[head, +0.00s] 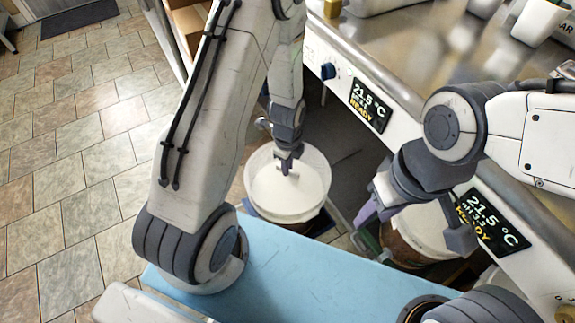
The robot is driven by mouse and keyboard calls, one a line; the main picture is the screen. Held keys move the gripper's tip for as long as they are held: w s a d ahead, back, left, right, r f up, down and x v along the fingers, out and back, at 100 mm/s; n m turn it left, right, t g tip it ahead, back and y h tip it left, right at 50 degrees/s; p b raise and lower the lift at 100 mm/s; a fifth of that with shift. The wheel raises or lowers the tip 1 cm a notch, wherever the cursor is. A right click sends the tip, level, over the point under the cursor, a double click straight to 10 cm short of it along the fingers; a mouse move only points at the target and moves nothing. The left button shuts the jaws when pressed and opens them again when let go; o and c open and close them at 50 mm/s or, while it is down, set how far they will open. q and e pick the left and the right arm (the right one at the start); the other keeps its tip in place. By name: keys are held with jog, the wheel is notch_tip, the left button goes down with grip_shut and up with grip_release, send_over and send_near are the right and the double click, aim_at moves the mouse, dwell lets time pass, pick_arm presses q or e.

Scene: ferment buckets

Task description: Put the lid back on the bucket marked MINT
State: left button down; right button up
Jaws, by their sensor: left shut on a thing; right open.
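My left gripper (287,164) points down and is shut on the small handle of a white round lid (283,196). The lid is at the mouth of a bucket (322,181) with a pale rim and a darker body. I cannot tell whether the lid rests on the rim or hangs just above it. My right gripper (415,224) is open, its fingers spread on either side of a second bucket's white top (424,226). That bucket's brown body (397,248) shows below. No MINT marking is readable on either bucket.
A steel counter (430,45) runs along the right, with a white mug (540,22) on top. Its front carries a blue knob (327,71) and two dark displays (370,105) reading 21.5 °C and READY.

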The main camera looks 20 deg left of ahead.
dwell(0.4)
pick_arm(q)
jog(key=c, duration=0.8)
grip_release()
jog(key=shift+c, duration=0.2)
jog(key=shift+o, duration=0.4)
jog(key=o, duration=0.4)
jog(key=shift+r+p, duration=3.45)
jog(key=shift+r, duration=0.1)
